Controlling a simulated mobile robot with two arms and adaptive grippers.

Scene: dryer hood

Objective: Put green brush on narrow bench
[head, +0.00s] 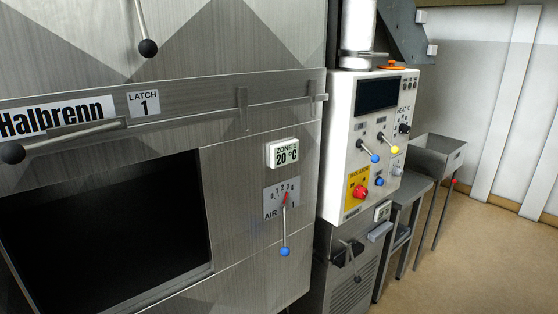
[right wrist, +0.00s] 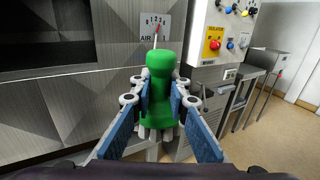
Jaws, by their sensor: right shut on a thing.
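The green brush (right wrist: 160,92) is held upright between the blue-padded fingers of my right gripper (right wrist: 158,104) in the right wrist view. Its handle points up and pale bristles show below. A narrow grey bench (head: 408,190) stands right of the white control cabinet in the head view. It also shows at the right of the right wrist view (right wrist: 250,71), apart from the brush. What I see of its top looks bare. Neither gripper is in the head view, and my left gripper is in no view.
The large metal dryer (head: 240,205) with a dark opening (head: 105,235) fills the left. The white control cabinet (head: 350,130) has protruding levers and knobs. A grey basin on legs (head: 440,152) stands beyond the bench. The floor (head: 470,260) at the right is clear.

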